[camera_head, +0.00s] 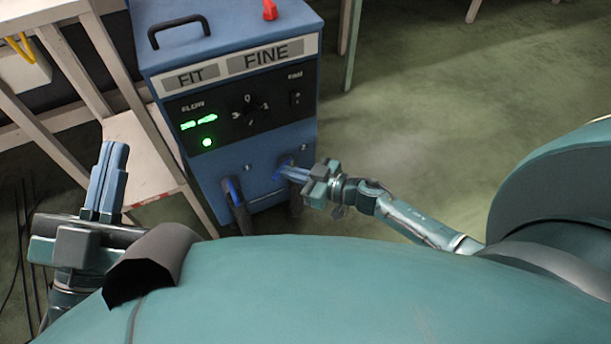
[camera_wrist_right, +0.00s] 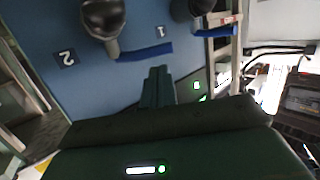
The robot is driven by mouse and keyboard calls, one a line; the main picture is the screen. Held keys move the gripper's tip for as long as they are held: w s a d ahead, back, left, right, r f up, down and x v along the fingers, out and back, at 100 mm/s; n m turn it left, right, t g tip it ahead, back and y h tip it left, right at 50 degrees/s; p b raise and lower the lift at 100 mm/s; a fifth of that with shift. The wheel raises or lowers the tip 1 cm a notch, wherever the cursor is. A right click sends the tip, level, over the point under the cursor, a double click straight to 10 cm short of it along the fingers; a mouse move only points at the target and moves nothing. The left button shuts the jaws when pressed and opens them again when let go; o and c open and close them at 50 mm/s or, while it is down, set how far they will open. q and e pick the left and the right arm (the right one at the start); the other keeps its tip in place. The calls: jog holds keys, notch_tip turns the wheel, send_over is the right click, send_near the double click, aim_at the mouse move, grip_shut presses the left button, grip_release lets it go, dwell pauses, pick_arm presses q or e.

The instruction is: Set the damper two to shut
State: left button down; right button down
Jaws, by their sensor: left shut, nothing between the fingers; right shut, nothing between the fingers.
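The blue cabinet (camera_head: 170,60) has two dark pipe outlets low on its front, each with a blue lever. In the right wrist view, which looks upside down, the damper pipe (camera_wrist_right: 103,25) lies beside the label 2 (camera_wrist_right: 64,57). Its blue lever (camera_wrist_right: 145,52) points right in that view. My right gripper (camera_wrist_right: 158,72) is shut and empty, close to this lever; I cannot tell whether it touches. In the head view my right gripper (camera_head: 285,172) partly hides that outlet. My left gripper (camera_head: 116,148) is shut and empty, left of the cabinet.
Damper one's pipe (camera_wrist_right: 195,8) and blue lever (camera_wrist_right: 222,32) are near label 1 (camera_wrist_right: 162,32). The panel has a rotary dial (camera_head: 250,112) and green lights (camera_head: 207,142). A pale wooden frame (camera_head: 150,160) stands left of the cabinet. Floor on the right (camera_head: 420,110) is clear.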

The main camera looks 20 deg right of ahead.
pick_arm(q)
jog(key=shift+r+m+h, duration=0.5)
jog(key=shift+r+h, duration=0.05)
jog(key=shift+h, duration=0.05)
pick_arm(e)
jog(key=shift+w+a+f, duration=0.15)
jog(key=shift+w+f, duration=0.1)
jog(key=shift+f, duration=0.15)
pick_arm(q)
jog(key=shift+w+a+r, duration=0.1)
pick_arm(e)
jog(key=shift+a, duration=0.1)
pick_arm(q)
jog(key=shift+a+f+n+y, duration=0.15)
jog(key=shift+f+n+y, duration=0.25)
jog(key=shift+f, duration=0.1)
pick_arm(e)
jog(key=shift+a+m+t+h, duration=0.15)
jog(key=shift+m+t+h, duration=0.15)
jog(key=shift+m+h, duration=0.2)
